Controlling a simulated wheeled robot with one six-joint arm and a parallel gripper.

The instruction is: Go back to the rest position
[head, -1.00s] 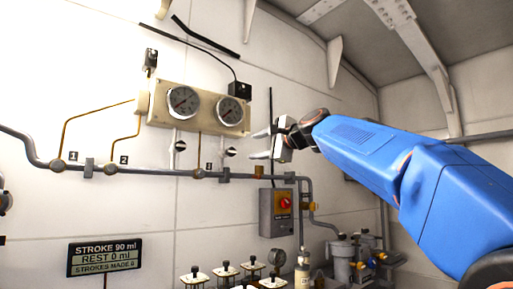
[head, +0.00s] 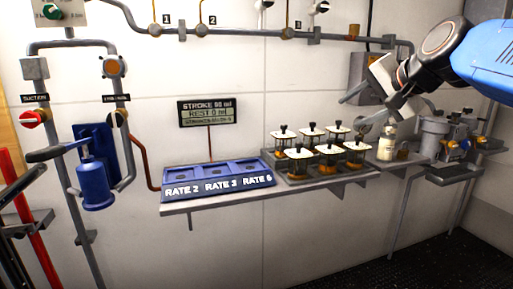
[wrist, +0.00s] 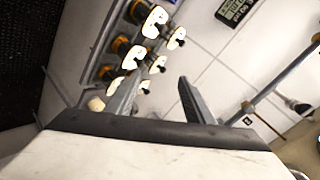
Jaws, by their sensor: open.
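My gripper (head: 352,109) is at the upper right of the head view, with its blue arm reaching in from the right edge. Its two fingers point left and down, spread apart. It hangs in the air in front of the wall, above the right end of the shelf, and holds nothing. In the wrist view my gripper (wrist: 160,80) shows both fingers apart with nothing between them. The wrist view looks past them to white-topped jars (wrist: 150,20) and the wall.
A shelf (head: 350,175) carries several jars (head: 328,152) in a tray and a blue rack (head: 218,180) marked RATE. A cream bottle (head: 386,148) stands right of the jars. A blue hand pump (head: 96,185) and pipes are at left. A grey box (head: 362,70) is behind my gripper.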

